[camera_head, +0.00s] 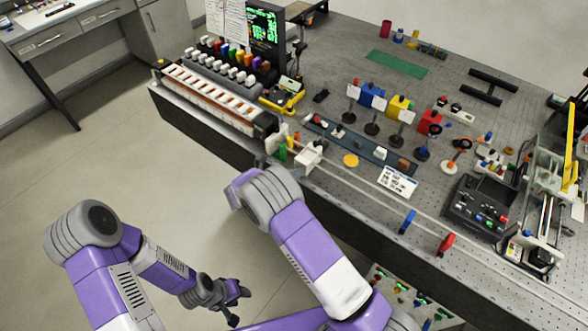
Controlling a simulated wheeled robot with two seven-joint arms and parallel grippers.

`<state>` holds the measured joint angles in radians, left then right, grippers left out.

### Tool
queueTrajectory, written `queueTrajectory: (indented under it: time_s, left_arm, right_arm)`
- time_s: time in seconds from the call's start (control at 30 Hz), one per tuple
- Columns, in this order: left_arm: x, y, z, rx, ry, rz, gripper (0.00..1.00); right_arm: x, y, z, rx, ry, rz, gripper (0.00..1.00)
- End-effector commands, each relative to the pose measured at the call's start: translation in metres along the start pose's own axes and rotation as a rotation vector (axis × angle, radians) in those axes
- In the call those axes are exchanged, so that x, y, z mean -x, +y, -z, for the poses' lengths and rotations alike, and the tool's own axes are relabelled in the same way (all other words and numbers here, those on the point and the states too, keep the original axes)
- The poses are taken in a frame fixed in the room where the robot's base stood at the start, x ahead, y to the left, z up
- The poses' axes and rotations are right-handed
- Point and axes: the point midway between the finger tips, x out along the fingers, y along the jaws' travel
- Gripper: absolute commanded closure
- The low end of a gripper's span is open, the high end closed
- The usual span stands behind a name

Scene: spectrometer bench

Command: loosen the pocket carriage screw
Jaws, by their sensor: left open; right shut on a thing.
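My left gripper (238,303) is open and empty, low over the floor in front of the bench and well apart from the block. My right arm (305,243) reaches up to the bench edge, with its bent joint just left of and below the block. I do not see my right gripper; the arm probably hides it.
A blue piece (408,221) and a red piece (445,244) stand along the rails (367,204). A long slotted tray (208,97) lies at the bench's left end. Several posts with cards, a white label (397,181) and a dark control box (478,205) stand further right.

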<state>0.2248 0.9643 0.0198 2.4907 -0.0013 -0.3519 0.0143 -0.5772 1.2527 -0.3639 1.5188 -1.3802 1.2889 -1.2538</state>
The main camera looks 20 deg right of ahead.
Motion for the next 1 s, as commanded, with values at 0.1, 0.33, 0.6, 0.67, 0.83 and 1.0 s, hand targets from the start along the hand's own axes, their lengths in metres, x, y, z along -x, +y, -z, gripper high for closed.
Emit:
queueTrajectory:
  time_s: [0.1,0.33,0.6,0.67,0.83,1.0]
  left_arm:
    - [0.003,0.0011,-0.0002,0.0,0.0,0.0,0.57]
    - [0.002,0.0007,-0.0001,0.0,0.0,0.0,0.57]
    - [-0.0002,-0.0001,0.0,0.0,0.0,0.0,0.57]
    - [-0.0005,-0.0002,0.0,0.0,0.0,0.0,0.57]
    - [-0.0009,-0.0003,0.0,0.0,0.0,0.0,0.57]
    - [-0.001,-0.0004,0.0,0.0,0.0,0.0,0.57]
  right_arm:
    - [0.0002,0.0023,0.0017,0.1,0.001,0.04,1.0]
    - [-0.0003,0.0046,0.0029,0.269,0.001,0.109,1.0]
    - [-0.0004,0.0057,0.0033,0.398,0.002,0.162,1.0]
    - [-0.0005,0.0057,0.0033,0.415,0.002,0.169,1.0]
    - [-0.0005,0.0059,0.003,0.445,0.002,0.181,1.0]
    - [-0.0005,0.0058,0.0029,0.454,0.002,0.184,1.0]
